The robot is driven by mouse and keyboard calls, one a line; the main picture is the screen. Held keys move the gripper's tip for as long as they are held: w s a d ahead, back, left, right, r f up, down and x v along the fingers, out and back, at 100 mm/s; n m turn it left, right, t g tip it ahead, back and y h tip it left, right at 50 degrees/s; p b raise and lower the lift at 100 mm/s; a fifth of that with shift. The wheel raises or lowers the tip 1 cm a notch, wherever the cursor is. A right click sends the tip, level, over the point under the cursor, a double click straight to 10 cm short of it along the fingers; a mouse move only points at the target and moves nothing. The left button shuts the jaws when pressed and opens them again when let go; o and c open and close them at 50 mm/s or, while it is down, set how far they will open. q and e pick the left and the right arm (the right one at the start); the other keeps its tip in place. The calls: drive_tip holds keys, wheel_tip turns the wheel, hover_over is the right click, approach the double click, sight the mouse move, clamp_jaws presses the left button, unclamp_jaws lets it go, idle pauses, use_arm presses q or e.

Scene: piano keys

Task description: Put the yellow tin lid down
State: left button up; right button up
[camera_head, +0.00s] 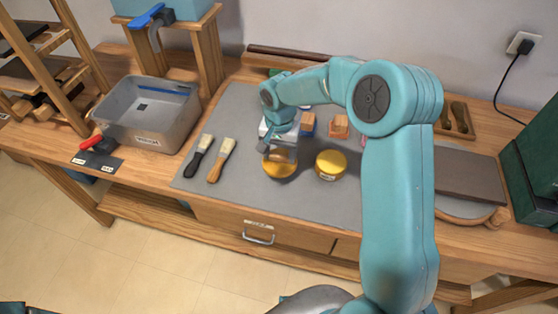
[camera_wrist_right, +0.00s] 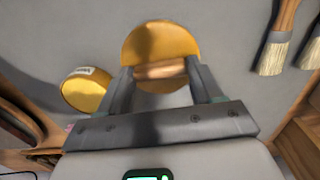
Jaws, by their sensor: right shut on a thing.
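The yellow tin lid (camera_head: 279,171) is a round yellow disc at the middle of the grey mat, below my right gripper (camera_head: 281,155). In the right wrist view, the lid (camera_wrist_right: 160,35) has a tan grip piece (camera_wrist_right: 160,70) between the two fingers of my right gripper (camera_wrist_right: 160,78), which is shut on it. The lid looks about level and close to the mat; I cannot tell whether it touches. A round yellow tin (camera_head: 331,164) with a pale label stands just right of the lid; it also shows in the right wrist view (camera_wrist_right: 85,91). My left gripper is not in view.
Two brushes (camera_head: 221,160) lie left of the lid on the grey mat (camera_head: 222,119). A grey bin (camera_head: 150,137) stands farther left. Small blocks (camera_head: 339,125) are behind the tin. The mat in front of the lid is clear, up to the bench edge.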

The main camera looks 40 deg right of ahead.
sight(279, 156)
drive_tip(key=shift+f, duration=2.15)
drive_tip(key=shift+f, duration=0.2)
drive_tip(key=o, duration=1)
drive_tip(key=shift+o, duration=0.2)
drive_tip(key=shift+r, duration=0.1)
drive_tip(key=shift+r+p, duration=0.3)
wheel_tip(279, 156, up, 11)
drive_tip(key=shift+w+f+b, duration=0.1)
drive_tip(key=shift+b, duration=0.3)
drive_tip(key=shift+r, duration=0.45)
